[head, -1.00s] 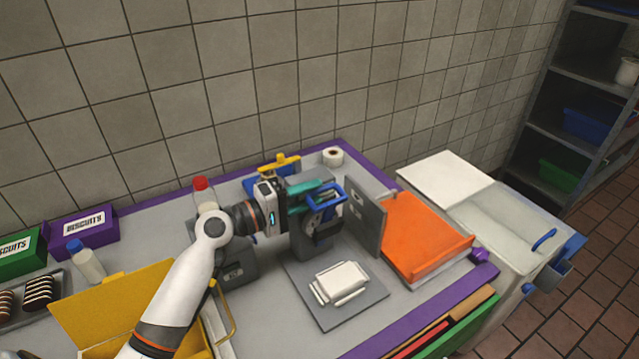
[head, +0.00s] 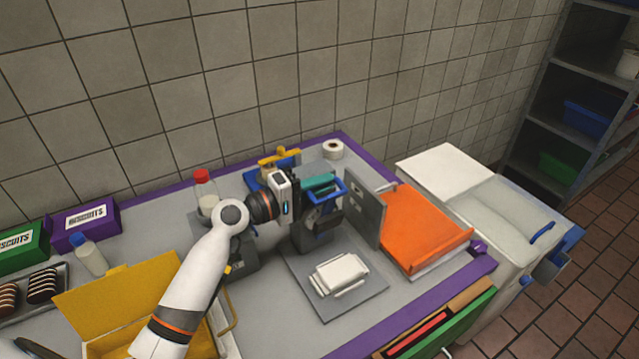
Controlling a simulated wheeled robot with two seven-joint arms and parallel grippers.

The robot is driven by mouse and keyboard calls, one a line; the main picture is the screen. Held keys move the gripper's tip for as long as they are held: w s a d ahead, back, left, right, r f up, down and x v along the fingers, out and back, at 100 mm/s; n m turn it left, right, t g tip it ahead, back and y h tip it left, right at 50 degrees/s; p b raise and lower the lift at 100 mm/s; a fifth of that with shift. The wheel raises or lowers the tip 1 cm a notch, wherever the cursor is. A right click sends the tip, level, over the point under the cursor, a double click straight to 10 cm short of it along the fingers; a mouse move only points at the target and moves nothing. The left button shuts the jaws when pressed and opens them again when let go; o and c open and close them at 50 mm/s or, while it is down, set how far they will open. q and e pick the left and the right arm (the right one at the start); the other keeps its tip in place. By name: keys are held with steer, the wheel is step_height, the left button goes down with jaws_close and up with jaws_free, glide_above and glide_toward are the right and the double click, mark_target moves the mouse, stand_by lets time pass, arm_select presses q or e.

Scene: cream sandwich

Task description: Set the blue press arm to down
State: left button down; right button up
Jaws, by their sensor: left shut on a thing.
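The press stands at the middle of the counter, with a dark grey body (head: 313,240). Its blue press arm (head: 341,189) is a loop-like frame at the top, raised above the base plate. My left gripper (head: 318,200) is at the blue arm and shut on it; its fingers are partly hidden among the dark and teal parts. A grey base plate (head: 362,303) lies in front, carrying a stack of white slabs (head: 338,272). My right gripper is not in view.
A yellow open box (head: 120,300) and a red-capped bottle (head: 205,190) are to the left. A white tape roll (head: 333,149) lies behind.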

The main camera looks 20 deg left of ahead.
arm_select(q)
steer(key=shift+s+d, duration=0.1)
steer(key=shift+s+d+f+m+b, duration=0.15)
steer(key=shift+s+d+m+b, duration=0.25)
steer(key=shift+d+m, duration=0.1)
steer(key=s+d+f+m+b, duration=0.7)
steer(key=s+d+f+m, duration=0.2)
steer(key=d+f, duration=0.3)
steer(key=shift+f+m+b, duration=0.35)
steer(key=shift+f+m, duration=0.4)
steer(key=shift+m, duration=0.15)
steer(key=shift+s, duration=0.15)
steer(key=c, duration=1.5)
jaws_free()
steer(key=shift+o, duration=0.2)
